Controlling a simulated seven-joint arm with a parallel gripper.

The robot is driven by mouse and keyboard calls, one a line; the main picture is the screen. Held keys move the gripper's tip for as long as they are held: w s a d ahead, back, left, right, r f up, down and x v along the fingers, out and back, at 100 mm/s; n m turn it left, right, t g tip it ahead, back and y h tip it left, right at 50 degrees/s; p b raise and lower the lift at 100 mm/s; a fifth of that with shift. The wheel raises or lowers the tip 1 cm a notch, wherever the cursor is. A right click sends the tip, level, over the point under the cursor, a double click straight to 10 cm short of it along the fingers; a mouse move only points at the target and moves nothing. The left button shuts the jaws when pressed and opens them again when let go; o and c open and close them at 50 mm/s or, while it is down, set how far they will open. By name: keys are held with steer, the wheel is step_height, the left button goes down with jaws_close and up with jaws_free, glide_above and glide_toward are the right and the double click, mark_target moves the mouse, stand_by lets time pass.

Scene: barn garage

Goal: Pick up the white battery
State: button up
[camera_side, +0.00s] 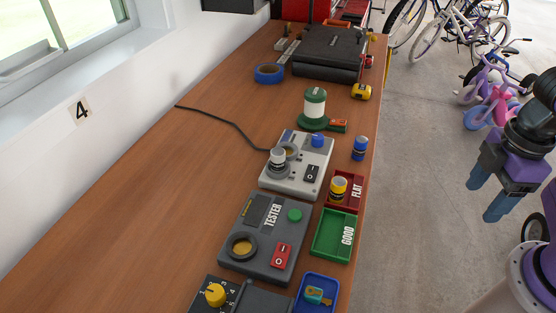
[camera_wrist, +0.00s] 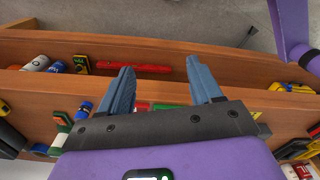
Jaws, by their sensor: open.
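The white battery (camera_side: 278,156) stands upright in a round socket at the left of the light grey charger (camera_side: 292,181) in the side view. I cannot make it out in the wrist view, where my gripper's body covers much of the bench. My gripper (camera_side: 488,192) is open and empty, out over the floor to the right of the bench and well apart from the battery. Its two blue fingers spread apart in the wrist view (camera_wrist: 160,68). A blue battery (camera_side: 360,148) stands near the bench's right edge. A yellow battery (camera_side: 338,188) stands in the red FLAT tray (camera_side: 331,204).
The dark TESTER (camera_side: 238,217) and green GOOD tray (camera_side: 318,235) are in front of the charger. A black cable (camera_side: 225,121) runs left. The bench's left side is clear. The wrist view shows a shelf with small items (camera_wrist: 125,67).

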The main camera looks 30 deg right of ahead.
steer(key=w+a+r+m, duration=0.4)
steer(key=w+a+m, duration=0.3)
steer(key=w+a, duration=0.15)
steer(key=w+a+r+m, duration=0.3)
steer(key=w+a+m, duration=0.4)
steer(key=w, duration=0.2)
step_height(320, 180, up, 2)
steer(key=m, duration=1.4)
glide_above(278, 151)
steer(key=f, duration=1.1)
steer(key=shift+w+d+f, duration=0.15)
steer(key=shift+w+d, duration=0.05)
steer(key=shift+s+a+f, duration=0.1)
steer(key=shift+s+f, duration=0.05)
steer(key=shift+f, duration=1.2)
steer(key=shift+s+a+f, duration=0.1)
steer(key=shift+f, duration=1.25)
jaws_close()
